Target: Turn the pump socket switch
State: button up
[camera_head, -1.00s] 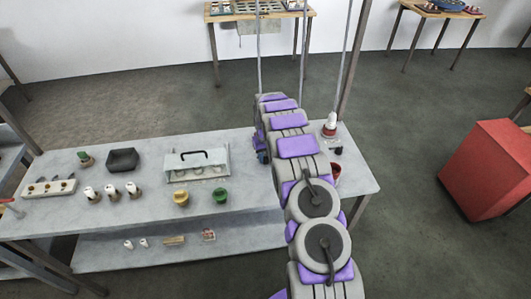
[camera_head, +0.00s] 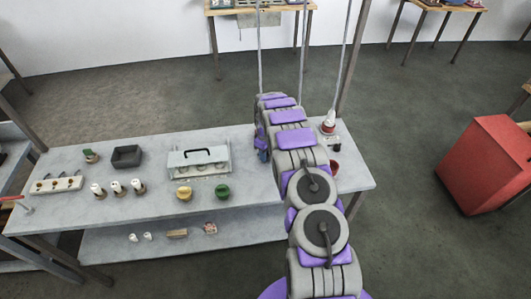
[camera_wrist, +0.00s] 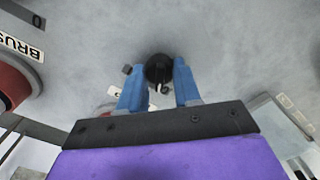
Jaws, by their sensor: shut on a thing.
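A round black knob (camera_wrist: 158,68), which looks like the switch, stands on the grey surface in the wrist view. The two blue fingers of my gripper (camera_wrist: 159,84) are on either side of it, shut on it. A small pale mark or pointer shows just below the knob. The knob's base and any socket beside it are partly hidden by the fingers and the gripper body. In the head view my arm covers the knob, and only a bit of blue at the arm's end shows above the table.
A red round thing (camera_wrist: 12,85) is at the left of the wrist view, by a label reading "BRUS" (camera_wrist: 22,45).

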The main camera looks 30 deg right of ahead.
jog(key=shift+d, duration=0.1)
dwell(0.3)
jog(key=o, duration=1.1)
jog(key=shift+c, duration=0.2)
notch_tip(320, 180, up, 17)
jog(key=p, duration=0.1)
jog(key=shift+r, duration=0.15)
